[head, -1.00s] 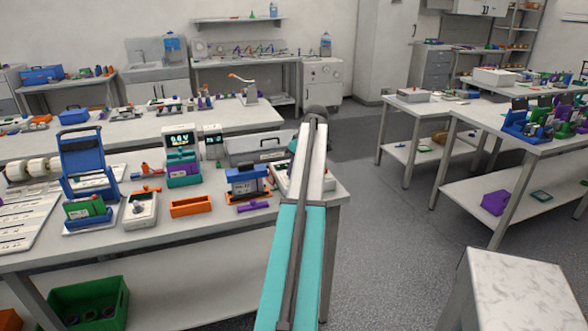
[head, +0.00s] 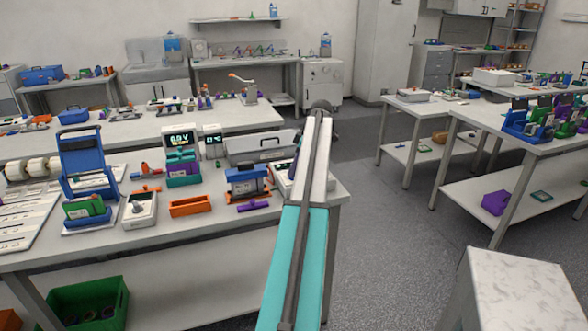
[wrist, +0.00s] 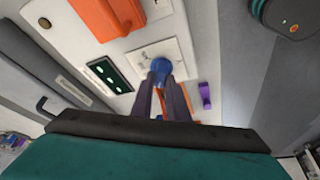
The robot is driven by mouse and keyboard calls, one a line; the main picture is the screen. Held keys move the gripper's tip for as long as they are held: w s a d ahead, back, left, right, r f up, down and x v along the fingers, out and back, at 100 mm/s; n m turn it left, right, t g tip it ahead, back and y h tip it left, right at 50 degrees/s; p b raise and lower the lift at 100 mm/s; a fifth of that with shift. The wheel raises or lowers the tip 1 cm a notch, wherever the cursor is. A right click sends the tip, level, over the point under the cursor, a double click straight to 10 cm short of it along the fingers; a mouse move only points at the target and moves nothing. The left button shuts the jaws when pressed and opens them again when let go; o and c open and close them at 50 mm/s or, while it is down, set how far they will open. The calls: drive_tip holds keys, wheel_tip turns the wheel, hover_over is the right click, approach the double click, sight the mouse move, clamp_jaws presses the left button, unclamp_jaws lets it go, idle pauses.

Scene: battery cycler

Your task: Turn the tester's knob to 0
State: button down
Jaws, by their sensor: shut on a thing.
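The tester is a pale box with a white dial plate, seen close up in the wrist view (wrist: 183,47). In the head view the tester (head: 280,184) lies at the right end of the near table, partly hidden by my arm. Its blue round knob (wrist: 161,66) sits on the plate. My gripper (wrist: 163,80) has its two dark fingers closed on the knob's sides. The dial marks are too small to read, and the fingers cover part of the plate. A dark panel with green lights (wrist: 108,75) sits beside the plate.
An orange block (wrist: 107,14) stands near the tester's plate, and a small purple piece (wrist: 205,95) lies at its right. In the head view, a blue and dark device (head: 247,181) and an orange tray (head: 192,206) stand left of the tester.

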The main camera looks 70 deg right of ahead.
drive_tip(key=c, duration=1.7)
unclamp_jaws()
drive_tip(key=shift+r, duration=0.15)
drive_tip(key=shift+b+v, duration=1.05)
drive_tip(key=shift+v, duration=5.7)
drive_tip(key=shift+w+r, duration=0.1)
drive_tip(key=shift+r, duration=0.1)
